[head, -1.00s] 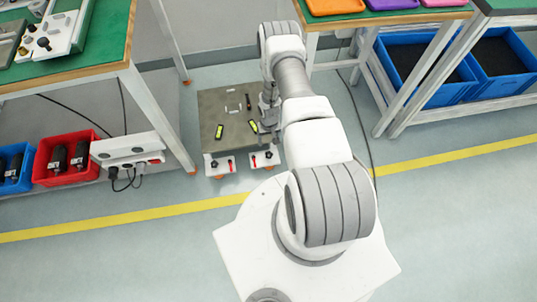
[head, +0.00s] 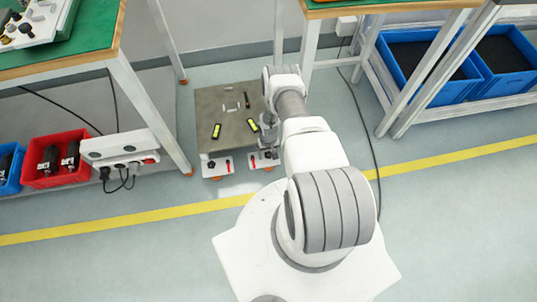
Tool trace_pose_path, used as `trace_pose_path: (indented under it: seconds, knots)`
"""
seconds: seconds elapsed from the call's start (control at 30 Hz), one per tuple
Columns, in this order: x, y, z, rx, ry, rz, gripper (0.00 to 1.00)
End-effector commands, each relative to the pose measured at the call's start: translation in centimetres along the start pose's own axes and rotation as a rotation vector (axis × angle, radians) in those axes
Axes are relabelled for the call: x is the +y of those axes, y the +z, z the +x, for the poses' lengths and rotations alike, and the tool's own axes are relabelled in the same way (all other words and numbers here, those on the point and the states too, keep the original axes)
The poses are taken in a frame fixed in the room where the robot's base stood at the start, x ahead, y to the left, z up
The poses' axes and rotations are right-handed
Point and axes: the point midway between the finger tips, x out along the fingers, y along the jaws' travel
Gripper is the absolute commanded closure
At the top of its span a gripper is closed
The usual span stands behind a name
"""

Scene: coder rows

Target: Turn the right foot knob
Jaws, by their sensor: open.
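A low square grey-brown platform (head: 212,100) stands on the floor between the benches. Two white foot plates are at its front edge. The right foot plate (head: 262,164) carries a red lever (head: 253,162) and a dark knob (head: 271,155), the right foot knob, partly covered by my gripper. The left foot plate (head: 221,171) has its own dark knob (head: 211,165) and red lever (head: 228,165). My gripper (head: 269,147) points down over the right foot knob, its jaws open. The fingers are small here, and I cannot tell whether they touch or surround the knob.
Two yellow-green level vials (head: 216,131) and small parts lie on the platform. A bench leg (head: 150,115) and a red bin (head: 55,166) are at left. Blue bins (head: 430,75) and a hanging cable (head: 372,140) are at right. Floor in front is clear.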

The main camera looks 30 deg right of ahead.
Motion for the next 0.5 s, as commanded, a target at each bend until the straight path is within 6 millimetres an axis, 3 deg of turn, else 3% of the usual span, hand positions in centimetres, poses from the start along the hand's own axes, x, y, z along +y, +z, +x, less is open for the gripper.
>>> trace_pose_path:
  seconds: [0.07,0.5]
  knots:
    - [0.0,0.01,-0.02,0.0,0.0,0.0,0.24]
    - [0.0,0.01,-0.04,0.0,0.0,0.0,1.0]
